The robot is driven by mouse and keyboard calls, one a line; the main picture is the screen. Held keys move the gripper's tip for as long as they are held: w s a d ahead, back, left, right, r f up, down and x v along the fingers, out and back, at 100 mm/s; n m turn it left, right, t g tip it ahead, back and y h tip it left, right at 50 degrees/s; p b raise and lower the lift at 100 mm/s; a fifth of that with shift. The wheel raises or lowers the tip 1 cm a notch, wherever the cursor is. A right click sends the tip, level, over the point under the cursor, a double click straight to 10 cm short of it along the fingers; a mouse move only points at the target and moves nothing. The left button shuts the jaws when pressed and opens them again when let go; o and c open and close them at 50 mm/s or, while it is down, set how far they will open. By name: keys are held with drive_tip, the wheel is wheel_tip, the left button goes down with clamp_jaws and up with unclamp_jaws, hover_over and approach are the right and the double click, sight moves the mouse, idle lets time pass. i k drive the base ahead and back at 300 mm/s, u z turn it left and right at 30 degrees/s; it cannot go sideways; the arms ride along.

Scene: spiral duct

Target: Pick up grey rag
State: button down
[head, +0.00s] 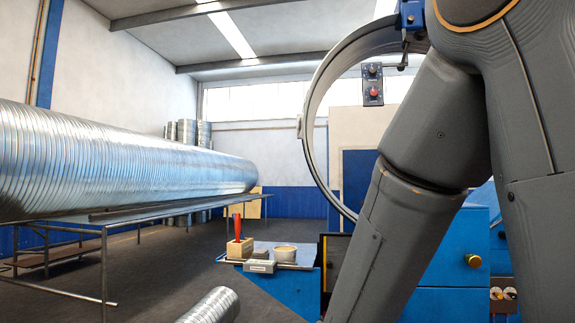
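I cannot make out a grey rag for certain. A small, dull grey-brown item (261,254) lies on the blue bench's top between a wooden block and a pale cup. It is too small to tell whether it is cloth. My gripper is outside the view; only my grey arm links show, crossing the right side and hiding much of the blue machine.
The blue bench (291,281) holds a wooden block (240,249) with a red-handled tool (237,226), a pale cup (285,254) and a small grey box (260,267). A long spiral duct (120,160) lies on a rack at left. Floor (160,270) between is open.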

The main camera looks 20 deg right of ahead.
sight(259, 254)
drive_tip(key=u, duration=0.35)
drive_tip(key=i, duration=0.5)
drive_tip(key=u, duration=0.55)
drive_tip(key=i, duration=1.35)
drive_tip(key=z, duration=0.6)
